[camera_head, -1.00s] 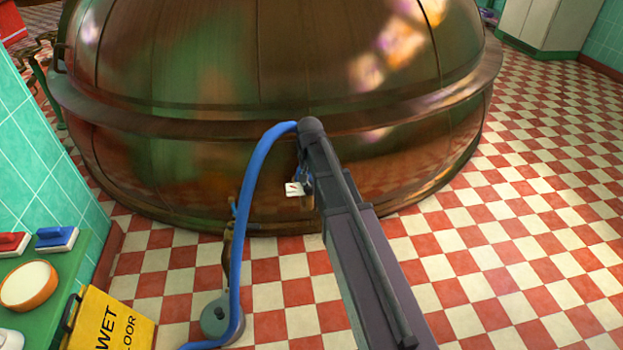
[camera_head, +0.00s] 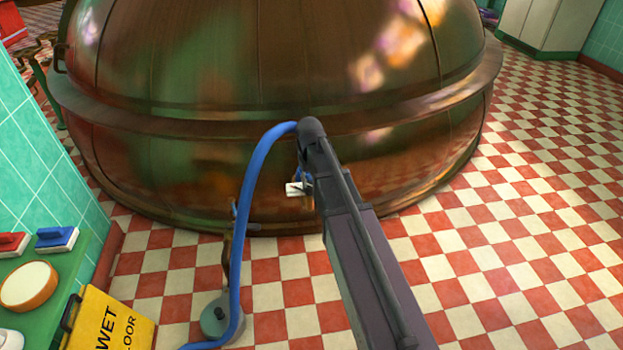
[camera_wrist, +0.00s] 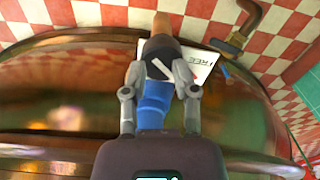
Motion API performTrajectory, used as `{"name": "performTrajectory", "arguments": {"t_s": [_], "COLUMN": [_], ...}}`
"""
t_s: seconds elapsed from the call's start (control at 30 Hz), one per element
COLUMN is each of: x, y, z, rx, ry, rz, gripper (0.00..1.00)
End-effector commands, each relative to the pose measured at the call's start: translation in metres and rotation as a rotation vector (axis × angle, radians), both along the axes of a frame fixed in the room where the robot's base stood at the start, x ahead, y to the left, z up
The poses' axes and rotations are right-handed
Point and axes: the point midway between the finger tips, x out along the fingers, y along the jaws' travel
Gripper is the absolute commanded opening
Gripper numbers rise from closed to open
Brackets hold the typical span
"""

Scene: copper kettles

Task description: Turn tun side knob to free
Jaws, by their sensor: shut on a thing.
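The tun (camera_head: 250,90) is a big round copper vessel filling the upper middle of the head view. In the wrist view its copper side (camera_wrist: 60,95) lies behind my gripper (camera_wrist: 159,74). A dark knob (camera_wrist: 160,52) with a white mark sits between the two fingers, which are shut on it. A blue part (camera_wrist: 153,106) shows between the fingers, nearer the palm. A white plate (camera_wrist: 207,66) lettered "FREE" is beside the knob. I cannot tell whether the knob's mark lines up with it. In the head view the plate (camera_head: 293,189) shows left of my arm, which hides the knob.
A blue hose (camera_head: 243,220) arcs down left of my arm. A small pipe with a valve (camera_wrist: 238,32) stands near the plate. A yellow wet-floor sign (camera_head: 110,320) and a green counter (camera_head: 60,290) are at lower left. Checkered floor (camera_head: 530,220) is clear at right.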

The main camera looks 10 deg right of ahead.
Motion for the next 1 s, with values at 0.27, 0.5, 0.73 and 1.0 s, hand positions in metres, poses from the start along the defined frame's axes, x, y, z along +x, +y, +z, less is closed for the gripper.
{"name": "performTrajectory", "arguments": {"t_s": [0.27, 0.5, 0.73, 1.0], "x": [-0.0061, -0.0048, -0.0033, -0.0026], "y": [0.0034, 0.0021, 0.0013, 0.0009], "z": [-0.0039, -0.0026, -0.0010, -0.0005], "rx": [0.009, 0.007, 0.005, 0.005], "ry": [0.012, 0.008, 0.006, 0.005], "rz": [0.005, 0.002, 0.001, -0.024], "gripper": [0.52, 0.93, 0.93, 0.93]}}
